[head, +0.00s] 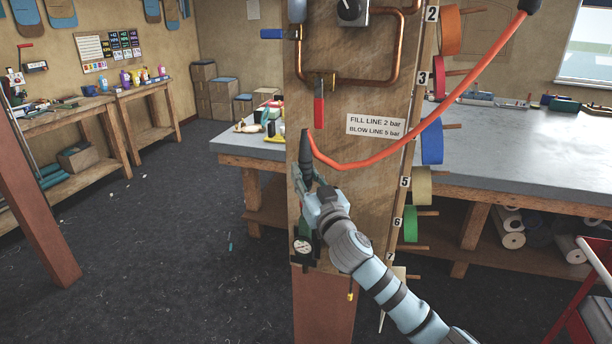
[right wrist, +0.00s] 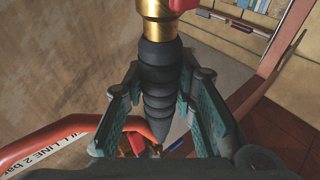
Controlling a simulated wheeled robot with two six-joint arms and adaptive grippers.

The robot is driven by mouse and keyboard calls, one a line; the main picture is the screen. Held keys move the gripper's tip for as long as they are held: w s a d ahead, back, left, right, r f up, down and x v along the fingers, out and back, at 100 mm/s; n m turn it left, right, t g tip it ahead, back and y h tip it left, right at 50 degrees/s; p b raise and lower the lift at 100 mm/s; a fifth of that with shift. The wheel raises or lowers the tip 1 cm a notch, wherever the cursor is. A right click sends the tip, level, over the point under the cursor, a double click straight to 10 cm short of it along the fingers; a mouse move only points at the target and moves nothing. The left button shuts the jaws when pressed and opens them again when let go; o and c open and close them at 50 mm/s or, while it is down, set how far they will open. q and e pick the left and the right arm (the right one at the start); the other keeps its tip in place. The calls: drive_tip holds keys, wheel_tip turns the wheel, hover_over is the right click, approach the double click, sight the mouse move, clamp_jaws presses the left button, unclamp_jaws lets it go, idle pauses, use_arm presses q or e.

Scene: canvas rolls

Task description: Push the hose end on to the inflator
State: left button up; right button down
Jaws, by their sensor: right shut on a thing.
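The hose end has a black ribbed sleeve (head: 306,152), held upright in front of the wooden post. The orange hose (head: 428,133) leaves the sleeve's upper end and curves up to the right. My right gripper (head: 304,180) is shut around the sleeve's lower part. In the right wrist view the sleeve (right wrist: 160,78) lies between the two fingers, with a brass collar (right wrist: 158,8) beyond it and a red part beside the collar. A dark unit with a round gauge (head: 302,247), apparently the inflator, is on the post below. My gripper hides the join area between them. My left gripper is not in view.
Copper pipes (head: 350,78) and a red-handled valve (head: 318,105) are on the post above. A sign (head: 376,126) and coloured tape rolls (head: 432,140) are to the right. A grey workbench (head: 520,158) stands behind. The floor at left is mostly clear.

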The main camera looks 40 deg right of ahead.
drive_tip(key=shift+f, duration=0.3)
drive_tip(key=c, duration=1.2)
unclamp_jaws()
drive_tip(key=shift+c, duration=0.2)
drive_tip(key=v, duration=1.2)
